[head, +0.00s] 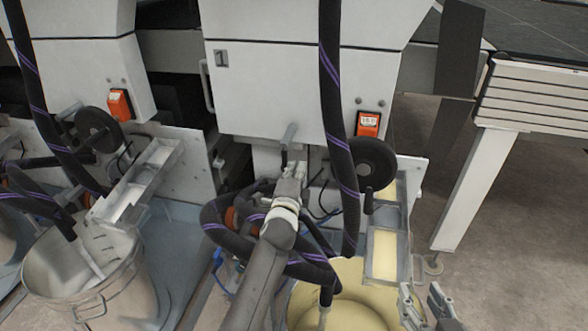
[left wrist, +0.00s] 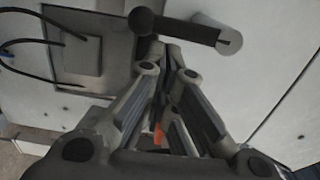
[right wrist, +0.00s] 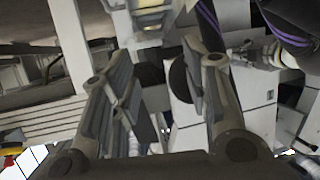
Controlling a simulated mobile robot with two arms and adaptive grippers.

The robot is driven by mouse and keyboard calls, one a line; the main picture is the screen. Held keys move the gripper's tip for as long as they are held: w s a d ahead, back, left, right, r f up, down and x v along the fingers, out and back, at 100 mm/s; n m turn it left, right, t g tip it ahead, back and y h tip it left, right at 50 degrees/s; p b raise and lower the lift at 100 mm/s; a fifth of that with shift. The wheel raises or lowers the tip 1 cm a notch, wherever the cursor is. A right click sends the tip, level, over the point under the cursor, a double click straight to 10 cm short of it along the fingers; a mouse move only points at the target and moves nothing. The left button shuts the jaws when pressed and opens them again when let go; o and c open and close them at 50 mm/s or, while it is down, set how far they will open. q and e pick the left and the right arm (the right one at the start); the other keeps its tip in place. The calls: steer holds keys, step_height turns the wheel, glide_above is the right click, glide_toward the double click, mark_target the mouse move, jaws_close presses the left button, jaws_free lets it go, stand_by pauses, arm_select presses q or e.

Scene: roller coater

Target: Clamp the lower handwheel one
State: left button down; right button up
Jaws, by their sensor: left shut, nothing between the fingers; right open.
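A large black round handwheel (head: 370,163) is on the right side of the white machine in the head view. Part of a black wheel (right wrist: 180,85) also shows between the fingers in the right wrist view, well beyond them. My left gripper (head: 292,168) is shut and empty, just below a small grey crank handle (head: 289,134) on the machine front. In the left wrist view, the shut fingertips (left wrist: 166,52) are close to the dark arm of a crank (left wrist: 185,29); contact cannot be told. My right gripper (head: 426,310) is open and empty at the lower right, apart from the handwheel.
Black hoses with purple stripes (head: 338,120) hang and loop around my left arm. A yellow-filled bucket (head: 345,295) and a trough (head: 385,250) stand below the machine. A second machine with a black handwheel (head: 97,130) is at left.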

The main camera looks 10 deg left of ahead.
arm_select(q)
steer(key=shift+a+f+m, duration=0.25)
steer(key=shift+a+m, duration=0.15)
steer(key=shift+m, duration=0.4)
arm_select(e)
steer(key=shift+s+d+f, duration=0.1)
steer(key=shift+s+f, duration=0.1)
steer(key=shift+f, duration=0.15)
arm_select(q)
steer(key=a+r+m+p, duration=0.1)
steer(key=a+m+p, duration=0.4)
steer(key=m, duration=1)
steer(key=shift+a+r+t+h, duration=0.15)
steer(key=shift+a+t+h, duration=0.15)
steer(key=shift+a, duration=1.05)
arm_select(e)
steer(key=s+d+f+g+h, duration=0.1)
steer(key=s+d+f+g, duration=0.1)
steer(key=s+f+g, duration=0.2)
steer(key=s+d+f+g+h, duration=0.1)
steer(key=s+d+f+g, duration=0.2)
steer(key=s+g, duration=0.3)
steer(key=shift+s+f+m+h, duration=0.3)
steer(key=shift+s+f+h, duration=0.1)
steer(key=shift+s, duration=2)
steer(key=shift+d, duration=0.1)
steer(key=shift+w, duration=0.1)
